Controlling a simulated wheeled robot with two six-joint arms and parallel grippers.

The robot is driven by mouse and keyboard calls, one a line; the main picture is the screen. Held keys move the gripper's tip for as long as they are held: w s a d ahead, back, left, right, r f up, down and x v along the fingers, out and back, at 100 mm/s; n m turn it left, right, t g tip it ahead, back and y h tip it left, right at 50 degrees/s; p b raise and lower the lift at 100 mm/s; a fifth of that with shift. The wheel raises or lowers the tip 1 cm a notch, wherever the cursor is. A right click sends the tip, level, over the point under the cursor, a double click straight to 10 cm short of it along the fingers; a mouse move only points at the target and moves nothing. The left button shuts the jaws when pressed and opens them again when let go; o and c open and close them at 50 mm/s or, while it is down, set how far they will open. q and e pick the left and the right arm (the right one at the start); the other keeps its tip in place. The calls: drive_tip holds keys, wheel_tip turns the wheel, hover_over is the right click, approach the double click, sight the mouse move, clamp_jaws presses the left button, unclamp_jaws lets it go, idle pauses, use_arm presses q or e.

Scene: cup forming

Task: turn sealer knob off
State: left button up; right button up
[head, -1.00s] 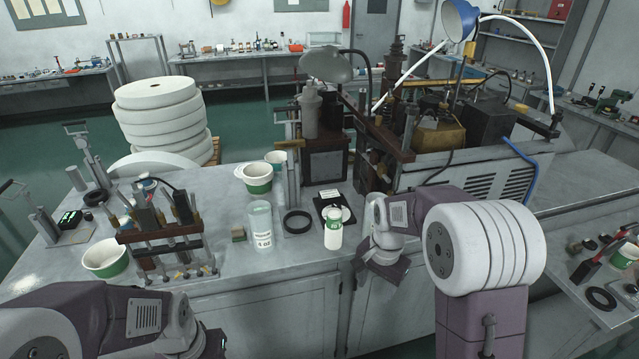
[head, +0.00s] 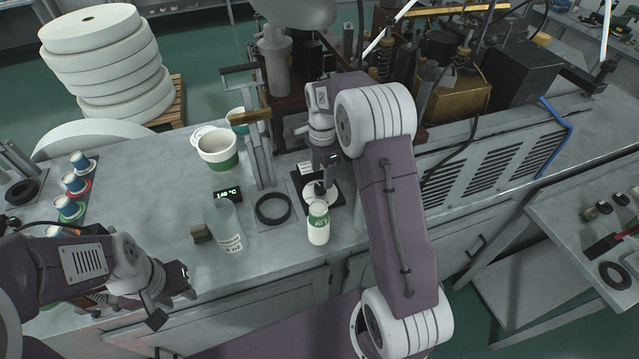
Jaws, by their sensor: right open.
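The sealer (head: 262,150) is a grey upright stand with a lever and a wooden handle. A dark ring (head: 273,208) lies at its foot, and a small display (head: 228,195) beside it reads about 140 °C. I cannot make out its knob. My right gripper (head: 321,182) points down, open, over a black device with a white round plate (head: 333,197), just right of the ring. I cannot tell whether it touches the device. My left gripper (head: 172,303) is low at the left, over the bench's front edge; its jaw opening is unclear.
A white bottle with a green label (head: 318,224) stands in front of the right gripper. A green-and-white cup (head: 217,148) is behind. Machinery (head: 455,85) crowds the back right.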

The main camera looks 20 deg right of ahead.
sight(320, 186)
drive_tip(key=f, duration=0.2)
drive_tip(key=w+f, duration=0.1)
drive_tip(key=f, duration=0.1)
drive_tip(key=f+p, duration=0.1)
drive_tip(key=f, duration=0.2)
drive_tip(key=shift+w+a, duration=0.1)
drive_tip(key=shift+w, duration=0.2)
drive_tip(key=shift+s+f, duration=0.1)
drive_tip(key=shift+s, duration=0.3)
drive_tip(key=shift+w, duration=0.2)
drive_tip(key=c, duration=1.1)
use_arm(q)
drive_tip(key=shift+w+r, duration=0.45)
drive_tip(key=shift+w, duration=0.2)
use_arm(e)
clamp_jaws()
